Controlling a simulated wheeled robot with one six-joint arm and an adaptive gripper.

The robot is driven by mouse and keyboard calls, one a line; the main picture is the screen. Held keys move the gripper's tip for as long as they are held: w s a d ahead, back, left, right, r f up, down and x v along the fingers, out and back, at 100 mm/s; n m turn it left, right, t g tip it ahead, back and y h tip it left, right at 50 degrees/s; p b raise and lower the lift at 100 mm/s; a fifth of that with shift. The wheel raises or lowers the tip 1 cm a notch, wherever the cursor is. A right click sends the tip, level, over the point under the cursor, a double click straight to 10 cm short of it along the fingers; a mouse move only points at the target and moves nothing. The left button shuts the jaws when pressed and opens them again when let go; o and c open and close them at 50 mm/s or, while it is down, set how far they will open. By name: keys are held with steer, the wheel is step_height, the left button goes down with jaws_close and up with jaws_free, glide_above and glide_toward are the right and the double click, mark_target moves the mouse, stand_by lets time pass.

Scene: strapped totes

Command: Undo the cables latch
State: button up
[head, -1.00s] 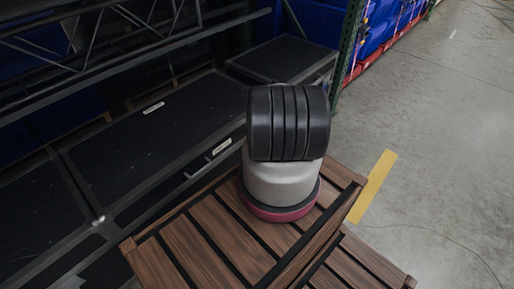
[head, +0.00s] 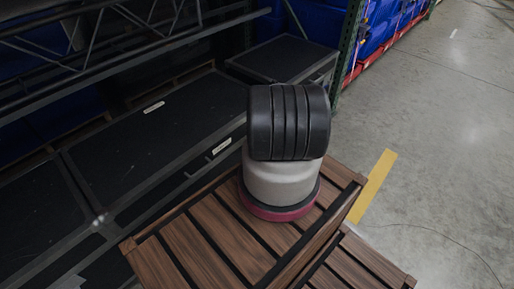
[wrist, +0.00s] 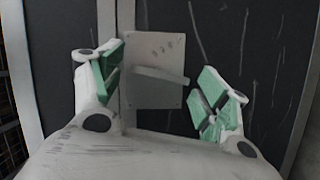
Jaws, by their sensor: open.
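In the wrist view, a pale latch plate (wrist: 142,48) is fixed on a dark surface, with a light, slightly tilted bar (wrist: 165,76) across its middle. My gripper (wrist: 166,92) is open and empty, with one green-padded finger to the left of the bar and one to the right. The bar lies between the fingers, and I see no clear contact. I cannot read which latch this is.
Black lids or panels (head: 130,125) fill the shelving at left in the head view. A green rack post (head: 349,45) stands behind. Open concrete floor (head: 450,130) lies at right.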

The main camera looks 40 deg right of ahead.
step_height(320, 180, up, 10)
stand_by(0.5)
steer(key=shift+w+d, duration=0.1)
